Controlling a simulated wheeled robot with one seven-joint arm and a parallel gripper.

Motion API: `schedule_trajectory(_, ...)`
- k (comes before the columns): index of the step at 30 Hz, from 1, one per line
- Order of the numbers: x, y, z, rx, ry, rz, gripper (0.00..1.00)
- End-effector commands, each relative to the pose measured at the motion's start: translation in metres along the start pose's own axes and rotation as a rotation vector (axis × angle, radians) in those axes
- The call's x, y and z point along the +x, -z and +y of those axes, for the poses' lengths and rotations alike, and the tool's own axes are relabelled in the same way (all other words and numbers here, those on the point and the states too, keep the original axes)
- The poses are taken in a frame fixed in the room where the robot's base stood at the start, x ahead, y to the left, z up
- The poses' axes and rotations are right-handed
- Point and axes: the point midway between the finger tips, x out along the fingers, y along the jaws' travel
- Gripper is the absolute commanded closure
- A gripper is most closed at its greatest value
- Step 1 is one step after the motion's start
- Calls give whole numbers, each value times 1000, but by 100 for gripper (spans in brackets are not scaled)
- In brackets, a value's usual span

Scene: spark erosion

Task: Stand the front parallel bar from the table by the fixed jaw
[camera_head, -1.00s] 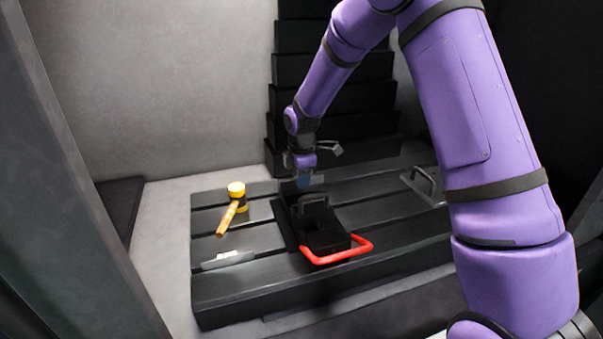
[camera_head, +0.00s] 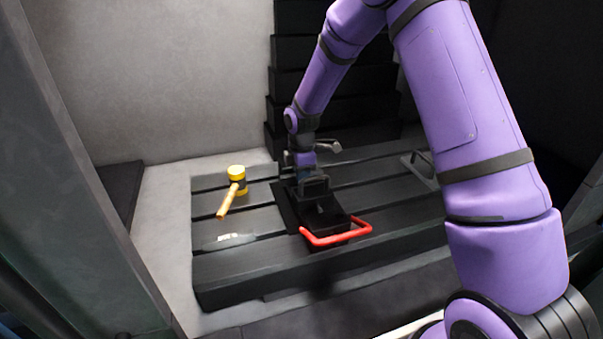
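The black vise (camera_head: 326,217) with a red handle (camera_head: 336,237) sits on the slotted table (camera_head: 250,275). My gripper (camera_head: 310,188) is low over the vise's far end, where the fixed jaw appears to be. The fingers are small and dark against the vise, so I cannot tell whether they are open or shut, or hold a bar. A flat light-grey piece with a white mark (camera_head: 228,240) lies on the table left of the vise; it may be a parallel bar, but I cannot be sure.
A yellow-headed mallet (camera_head: 236,182) lies on the table's left side. Dark stepped covers (camera_head: 300,75) rise behind. The table's front strip is clear.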

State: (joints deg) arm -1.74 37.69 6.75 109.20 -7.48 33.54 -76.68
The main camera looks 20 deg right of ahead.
Motion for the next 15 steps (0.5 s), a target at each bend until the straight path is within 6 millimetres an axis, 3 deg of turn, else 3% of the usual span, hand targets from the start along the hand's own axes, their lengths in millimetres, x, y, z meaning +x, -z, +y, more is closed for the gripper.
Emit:
schedule_trajectory(5,0,0,0,0,-1,0,100)
schedule_trajectory(6,-1,0,0,0,-1,0,79)
schedule_trajectory(9,-1,0,0,0,-2,0,56)
schedule_trajectory(15,-1,0,2,0,-4,0,53)
